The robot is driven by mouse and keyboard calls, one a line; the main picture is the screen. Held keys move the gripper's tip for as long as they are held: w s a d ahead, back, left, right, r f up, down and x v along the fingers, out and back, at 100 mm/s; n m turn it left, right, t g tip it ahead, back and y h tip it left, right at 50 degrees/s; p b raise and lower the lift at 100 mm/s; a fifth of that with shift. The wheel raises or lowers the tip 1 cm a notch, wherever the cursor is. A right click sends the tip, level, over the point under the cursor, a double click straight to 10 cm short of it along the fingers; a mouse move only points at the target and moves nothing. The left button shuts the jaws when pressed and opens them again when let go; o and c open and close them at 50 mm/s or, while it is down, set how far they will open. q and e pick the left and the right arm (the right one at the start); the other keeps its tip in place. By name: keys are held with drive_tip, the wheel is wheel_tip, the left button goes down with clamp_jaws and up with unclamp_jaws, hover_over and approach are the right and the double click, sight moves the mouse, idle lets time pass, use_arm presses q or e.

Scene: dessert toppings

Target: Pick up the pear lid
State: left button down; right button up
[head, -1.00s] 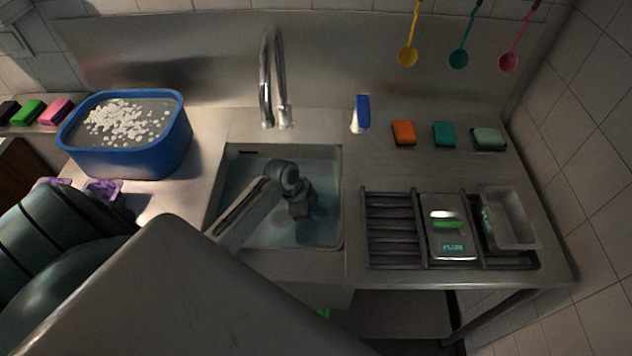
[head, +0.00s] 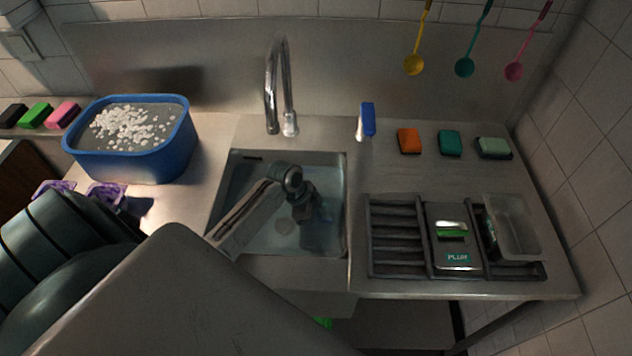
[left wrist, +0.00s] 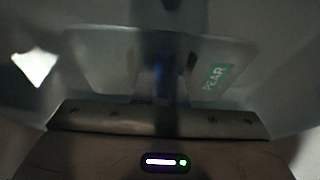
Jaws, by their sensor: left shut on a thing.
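The pear lid (left wrist: 217,77), a grey plate with a green "PEAR" label, lies across the left wrist view just ahead of my gripper's body. My left gripper (head: 313,217) reaches down into the sink (head: 236,205) and is shut on the lid. Its fingers are dark and blurred in the wrist view, so the exact grip point is hard to see. In the head view my wrist hides most of the lid, and I cannot make out its label there. My right gripper is in neither view.
A drying rack (head: 395,228) right of the sink holds a plum lid (head: 453,262) and a clear container (head: 520,225). The faucet (head: 288,120) stands behind the sink. A blue tub (head: 125,165) of white bits is left. Sponges (head: 409,141) line the back.

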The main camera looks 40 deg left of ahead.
use_arm(q)
wheel_tip(320, 180, up, 6)
drive_tip(key=shift+f+b, duration=0.25)
drive_tip(key=shift+b, duration=0.5)
drive_tip(key=s+a+b, duration=0.4)
drive_tip(key=s+a, duration=0.5)
drive_tip(key=a, duration=0.6)
drive_tip(key=shift+s+a, duration=0.15)
drive_tip(key=shift+s, duration=0.05)
